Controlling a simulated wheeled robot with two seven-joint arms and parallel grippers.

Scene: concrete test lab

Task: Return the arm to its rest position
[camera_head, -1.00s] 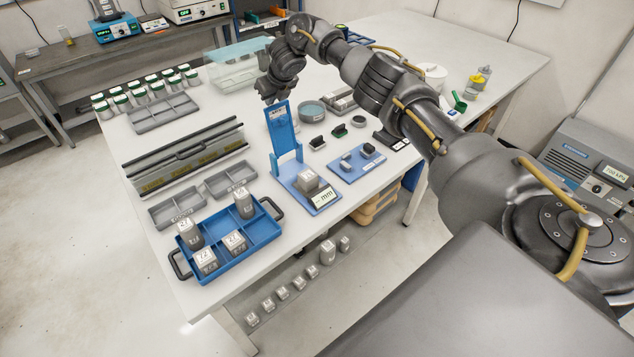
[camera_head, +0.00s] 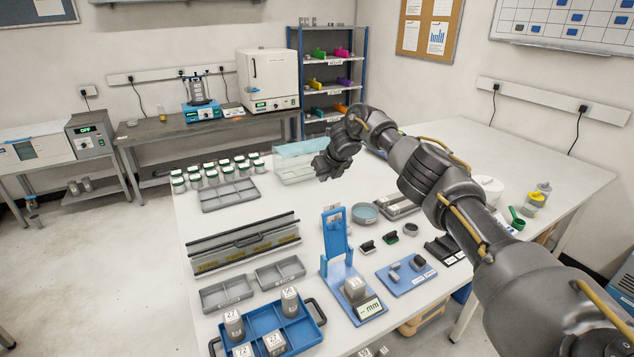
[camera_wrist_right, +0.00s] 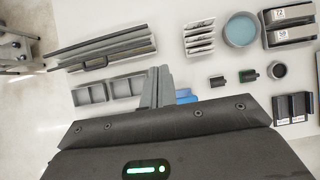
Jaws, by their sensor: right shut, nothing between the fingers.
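My right arm reaches in from the right over the white table (camera_head: 480,150) in the head view. My right gripper (camera_head: 322,168) is at the arm's far end, above the table, near the clear lidded box. It is shut and empty. In the right wrist view its grey fingers (camera_wrist_right: 157,88) lie together, with the table and trays below. My left gripper is not in view.
A blue stand (camera_head: 337,240) with a small block, a blue tray (camera_head: 305,332) of labelled blocks and a grey rack (camera_head: 245,243) stand near the front. A clear box (camera_head: 292,170) and white-and-green jars (camera_head: 212,177) are farther back.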

